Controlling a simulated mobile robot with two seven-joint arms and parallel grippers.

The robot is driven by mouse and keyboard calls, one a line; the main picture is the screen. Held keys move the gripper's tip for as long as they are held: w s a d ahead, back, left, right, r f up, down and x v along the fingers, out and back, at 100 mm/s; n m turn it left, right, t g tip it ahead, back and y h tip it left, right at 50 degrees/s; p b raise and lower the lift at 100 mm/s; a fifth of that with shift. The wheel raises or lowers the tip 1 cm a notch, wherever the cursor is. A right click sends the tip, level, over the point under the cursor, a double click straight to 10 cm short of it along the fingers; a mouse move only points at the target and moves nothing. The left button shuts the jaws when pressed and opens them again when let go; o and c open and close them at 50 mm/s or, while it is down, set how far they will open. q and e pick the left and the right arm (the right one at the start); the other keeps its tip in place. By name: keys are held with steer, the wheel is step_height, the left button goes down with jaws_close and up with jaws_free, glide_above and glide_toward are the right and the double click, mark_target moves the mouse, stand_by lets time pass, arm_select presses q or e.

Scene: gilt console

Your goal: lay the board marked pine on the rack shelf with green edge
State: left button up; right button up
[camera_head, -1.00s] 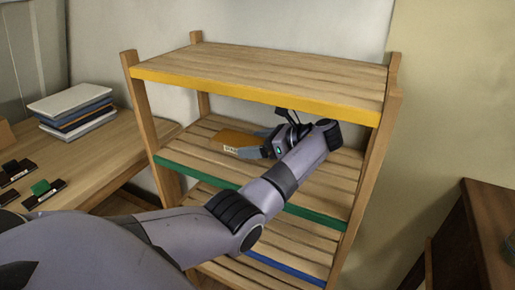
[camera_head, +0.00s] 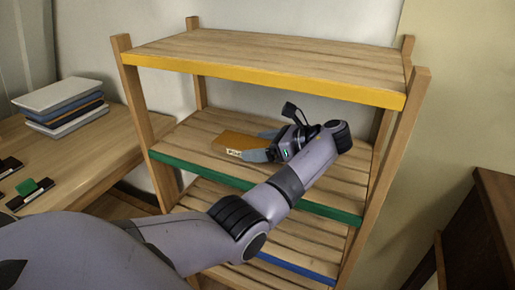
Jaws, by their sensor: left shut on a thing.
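The wooden rack has a top shelf with a yellow edge (camera_head: 260,79), a middle shelf with a green edge (camera_head: 205,171) and a lower shelf with a blue edge (camera_head: 295,269). My left gripper (camera_head: 262,146) is over the green-edged shelf and is shut on an orange-brown board (camera_head: 238,142). The board lies flat on or just above that shelf; I cannot tell if it touches. A small white label shows on its front edge, too small to read. My right gripper is not in view.
A wooden table (camera_head: 90,150) at the left holds a stack of books (camera_head: 62,104) and small black holders, one with a green block (camera_head: 27,187). A dark wooden cabinet (camera_head: 495,225) stands at the right. The yellow-edged shelf is bare above my arm.

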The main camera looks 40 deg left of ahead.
arm_select(q)
steer(key=shift+d+r, duration=0.1)
steer(key=shift+r, duration=0.05)
steer(key=shift+f, duration=0.65)
steer(key=o, duration=0.9)
steer(key=shift+o, duration=0.2)
steer(key=shift+r, duration=0.25)
steer(key=v, duration=0.6)
steer(key=shift+d+r, duration=0.1)
steer(key=shift+r, duration=0.25)
steer(key=shift+w+d+r, duration=0.2)
steer(key=shift+d+r, duration=0.05)
steer(key=shift+d, duration=0.35)
